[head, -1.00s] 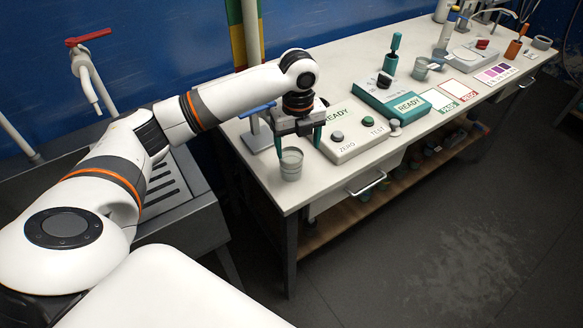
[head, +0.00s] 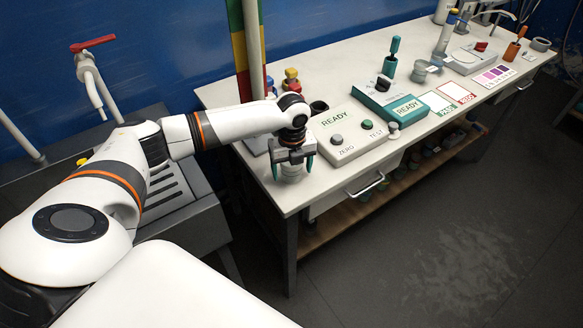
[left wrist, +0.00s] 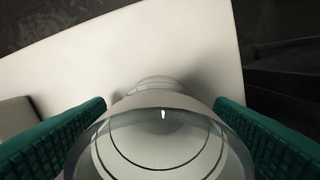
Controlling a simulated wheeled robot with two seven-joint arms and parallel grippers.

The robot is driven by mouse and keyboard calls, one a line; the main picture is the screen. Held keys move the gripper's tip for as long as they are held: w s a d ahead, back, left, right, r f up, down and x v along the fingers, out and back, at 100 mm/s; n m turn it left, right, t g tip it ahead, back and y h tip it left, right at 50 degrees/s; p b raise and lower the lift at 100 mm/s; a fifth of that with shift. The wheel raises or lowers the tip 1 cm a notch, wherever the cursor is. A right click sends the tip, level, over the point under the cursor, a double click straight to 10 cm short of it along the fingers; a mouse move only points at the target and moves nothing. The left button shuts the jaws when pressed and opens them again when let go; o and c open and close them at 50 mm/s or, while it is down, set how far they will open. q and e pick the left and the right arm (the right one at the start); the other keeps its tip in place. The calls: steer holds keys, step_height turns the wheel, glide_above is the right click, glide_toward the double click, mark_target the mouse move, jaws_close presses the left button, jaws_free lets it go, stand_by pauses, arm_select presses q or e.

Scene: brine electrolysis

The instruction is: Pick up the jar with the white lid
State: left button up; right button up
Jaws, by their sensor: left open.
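A jar (head: 292,179) stands upright near the front left corner of the white bench. It looks greyish and clear-walled in the head view. In the left wrist view its round, pale top (left wrist: 160,140) with a see-through rim fills the bottom middle. I cannot tell for sure that this top is a white lid. My left gripper (head: 292,165) points down over the jar, with its teal fingers open on either side of it. In the left wrist view the fingers (left wrist: 160,106) flank the jar, and gaps seem to show. My right gripper is not in view.
A white READY box (head: 345,137) with knobs stands just right of the gripper, and a teal device (head: 388,99) beyond it. Red and yellow items (head: 291,82) stand behind my arm. A grey sink (head: 180,200) lies left. The bench's front edge is close to the jar.

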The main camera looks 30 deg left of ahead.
arm_select(q)
steer(key=shift+f, duration=0.55)
steer(key=c, duration=1.1)
steer(key=shift+r, duration=0.15)
step_height(320, 180, up, 18)
steer(key=b, duration=0.2)
